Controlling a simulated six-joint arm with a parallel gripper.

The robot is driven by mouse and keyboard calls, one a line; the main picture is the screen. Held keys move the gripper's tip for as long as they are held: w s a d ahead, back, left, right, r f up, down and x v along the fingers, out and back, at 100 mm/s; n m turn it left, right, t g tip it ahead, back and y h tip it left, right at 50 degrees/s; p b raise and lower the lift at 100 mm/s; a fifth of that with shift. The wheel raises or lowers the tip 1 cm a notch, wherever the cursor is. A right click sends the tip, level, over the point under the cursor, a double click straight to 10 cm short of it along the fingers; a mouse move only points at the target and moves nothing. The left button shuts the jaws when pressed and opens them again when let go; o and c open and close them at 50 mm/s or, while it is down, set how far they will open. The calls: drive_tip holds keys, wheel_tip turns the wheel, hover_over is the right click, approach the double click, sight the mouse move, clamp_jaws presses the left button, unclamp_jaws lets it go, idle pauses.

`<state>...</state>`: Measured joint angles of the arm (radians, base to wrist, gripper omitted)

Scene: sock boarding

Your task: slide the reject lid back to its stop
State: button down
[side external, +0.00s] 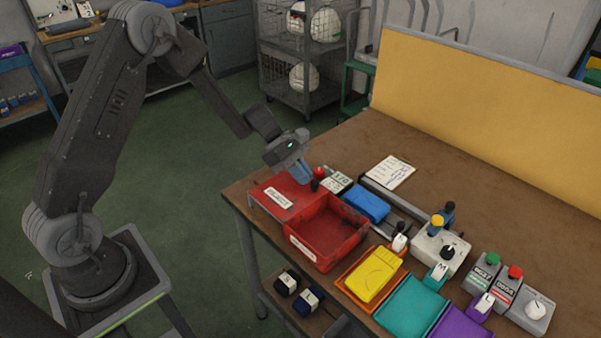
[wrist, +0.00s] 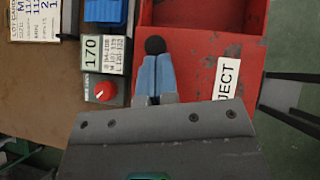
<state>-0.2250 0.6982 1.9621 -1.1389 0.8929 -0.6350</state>
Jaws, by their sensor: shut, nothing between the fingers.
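The red reject lid (side external: 276,194) covers the far-left part of the red reject box (side external: 340,262), with a white label on it. The near part of the box stands open and looks empty. In the wrist view the lid (wrist: 195,65) shows its "REJECT" label, partly cut off by my gripper body. A black knob (side external: 315,186) stands at the lid's edge; it also shows in the wrist view (wrist: 155,45). My gripper (side external: 306,179) is shut and empty, its blue fingertips (wrist: 154,58) right by the knob. I cannot tell whether they touch it.
The bench behind is largely clear.

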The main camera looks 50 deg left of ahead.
drive_tip(key=d, duration=1.3)
drive_tip(key=shift+d, duration=0.2)
wheel_tip(320, 180, up, 7)
hover_over(301, 195)
drive_tip(key=s+d+r+m+y, duration=0.2)
drive_tip(key=s+r+m+y, duration=0.2)
drive_tip(key=s+r+m, duration=0.7)
drive_tip(key=s+a+r+m+t+y, duration=0.1)
drive_tip(key=s+r+m+y, duration=0.1)
drive_tip(key=s+m, duration=0.2)
drive_tip(key=s+a+r+m+t+y, duration=0.1)
drive_tip(key=s+a+m+t+y, duration=0.1)
drive_tip(key=s+m, duration=0.3)
drive_tip(key=s, duration=0.3)
drive_tip(key=shift+s+a+r+m+t+y, duration=0.15)
drive_tip(key=shift+r+m+t+y, duration=0.15)
drive_tip(key=shift+r+y, duration=0.1)
